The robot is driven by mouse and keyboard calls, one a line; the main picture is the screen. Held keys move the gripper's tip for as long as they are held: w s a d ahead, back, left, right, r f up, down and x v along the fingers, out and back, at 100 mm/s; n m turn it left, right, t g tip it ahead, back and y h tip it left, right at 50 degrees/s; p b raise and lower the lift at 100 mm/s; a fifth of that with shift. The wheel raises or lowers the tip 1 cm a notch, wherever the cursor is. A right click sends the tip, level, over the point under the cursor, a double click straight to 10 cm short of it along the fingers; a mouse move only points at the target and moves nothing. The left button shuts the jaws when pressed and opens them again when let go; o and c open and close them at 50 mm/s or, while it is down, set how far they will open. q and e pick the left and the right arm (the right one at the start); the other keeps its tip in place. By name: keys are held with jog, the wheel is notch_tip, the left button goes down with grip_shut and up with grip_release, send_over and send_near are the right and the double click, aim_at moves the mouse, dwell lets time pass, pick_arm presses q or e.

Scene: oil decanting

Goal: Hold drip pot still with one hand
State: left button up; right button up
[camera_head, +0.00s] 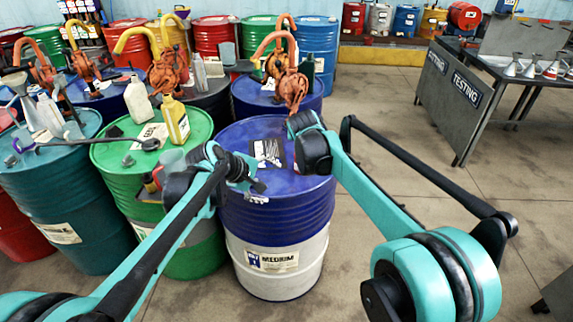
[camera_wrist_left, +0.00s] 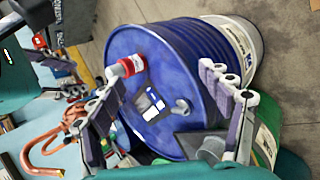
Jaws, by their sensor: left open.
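I cannot tell for sure which vessel is the drip pot. A small red can with a pale band (camera_wrist_left: 128,66) stands near the rim of the blue drum (camera_head: 240,208) in the left wrist view; my right arm seems to hide it in the head view. A grey cup-like vessel (camera_wrist_left: 211,149) shows beside the drum, low in the left wrist view. My left gripper (camera_head: 252,174) is over the left part of the blue drum's top; in the left wrist view its fingers (camera_wrist_left: 165,98) are spread and empty. My right gripper (camera_head: 308,152) is over the drum's right edge; its jaws are unclear.
A green drum (camera_head: 112,160) on the left carries a yellow bottle (camera_head: 174,121) and a white bottle (camera_head: 138,100). Orange hand pumps (camera_head: 290,88) stand on drums behind. A testing table (camera_head: 466,88) is at the right back. The floor between is clear.

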pick_arm(q)
jog(key=w+d+f+n+h, duration=0.1)
jog(key=w+f+n+h, duration=0.1)
jog(key=w+f+n, duration=0.2)
jog(key=w+d+f+n+h, duration=0.1)
jog(key=w+f+n, duration=0.3)
jog(key=w, duration=0.6)
jog(key=w+d+f+n+h, duration=0.1)
jog(key=w+f+n, duration=0.3)
jog(key=w, duration=0.4)
jog(key=shift+w+d+t+h, duration=0.1)
jog(key=shift+d+t+h, duration=0.3)
jog(key=shift+h, duration=0.5)
jog(key=shift+w+d+f, duration=0.15)
jog(key=shift+f, duration=0.05)
jog(key=x, duration=0.7)
jog(key=shift+w+d, duration=0.1)
jog(key=c, duration=1.5)
jog(key=shift+c, duration=0.2)
jog(key=o, duration=1.5)
